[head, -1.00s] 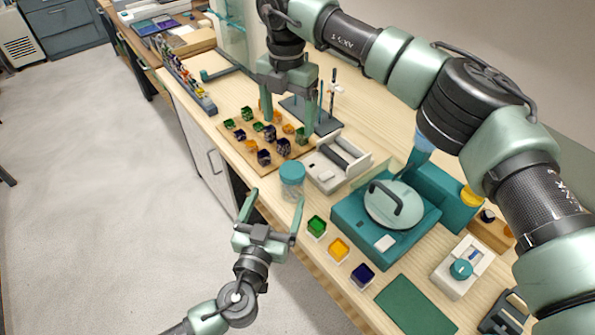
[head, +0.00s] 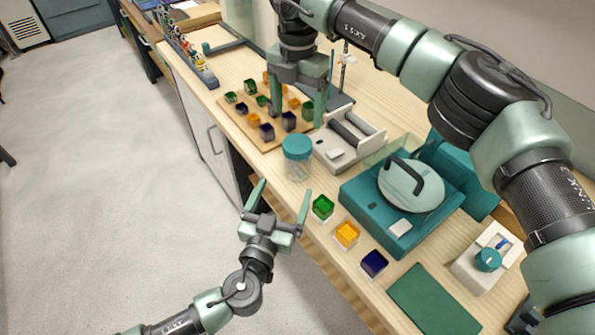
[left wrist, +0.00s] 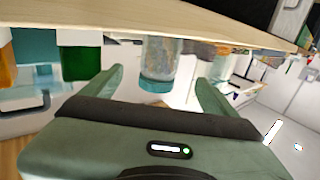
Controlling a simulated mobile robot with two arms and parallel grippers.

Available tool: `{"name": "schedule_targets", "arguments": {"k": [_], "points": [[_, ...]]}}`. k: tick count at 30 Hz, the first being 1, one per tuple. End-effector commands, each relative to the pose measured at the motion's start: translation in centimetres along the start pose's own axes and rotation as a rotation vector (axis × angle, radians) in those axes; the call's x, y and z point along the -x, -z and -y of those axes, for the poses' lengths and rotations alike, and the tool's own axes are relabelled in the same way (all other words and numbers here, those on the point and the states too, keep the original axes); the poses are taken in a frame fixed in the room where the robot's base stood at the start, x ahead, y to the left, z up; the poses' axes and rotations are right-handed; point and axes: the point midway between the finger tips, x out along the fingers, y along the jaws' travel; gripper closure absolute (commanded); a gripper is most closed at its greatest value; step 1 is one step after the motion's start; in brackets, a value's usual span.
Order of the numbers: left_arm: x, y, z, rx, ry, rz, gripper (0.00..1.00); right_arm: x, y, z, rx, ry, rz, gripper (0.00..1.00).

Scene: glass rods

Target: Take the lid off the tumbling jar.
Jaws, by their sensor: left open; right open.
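The tumbling jar (head: 296,170) is clear and stands upright near the front edge of the bench, its teal lid (head: 297,147) on top. My left gripper (head: 285,190) is open and empty just in front of the jar, its fingers pointing at it. In the left wrist view the scene is upside down: the jar (left wrist: 159,58) and lid (left wrist: 157,86) show between and beyond the open fingers (left wrist: 160,85), apart from them. My right gripper (head: 298,115) is open, pointing down over the board of coloured cubes behind the jar.
A wooden board (head: 228,117) with several coloured cubes lies behind the jar. A white-grey holder (head: 340,153) and a teal machine with a round handled lid (head: 412,188) stand to the right. Green (head: 322,207), yellow (head: 346,234) and blue (head: 374,263) cubes line the front edge, near a green mat (head: 432,303).

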Motion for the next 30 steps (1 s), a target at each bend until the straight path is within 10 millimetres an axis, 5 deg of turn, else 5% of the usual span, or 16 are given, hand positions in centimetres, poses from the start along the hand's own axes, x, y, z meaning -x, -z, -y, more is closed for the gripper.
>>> {"name": "schedule_targets", "arguments": {"k": [8,21,30], "points": [[-0.9,-1.0,0.0,0.0,0.0,-0.001,0.12,-1.0,0.0,0.0,0.001,-0.001,0.0,0.19],[-8.7,-0.9,0.0,-0.001,0.0,-0.002,0.12,-1.0,0.0,0.0,0.0,0.0,0.0,0.19],[-11.8,-1.0,0.0,-0.001,0.0,0.0,0.12,-1.0,0.0,0.0,0.001,0.0,0.0,0.19]]}}
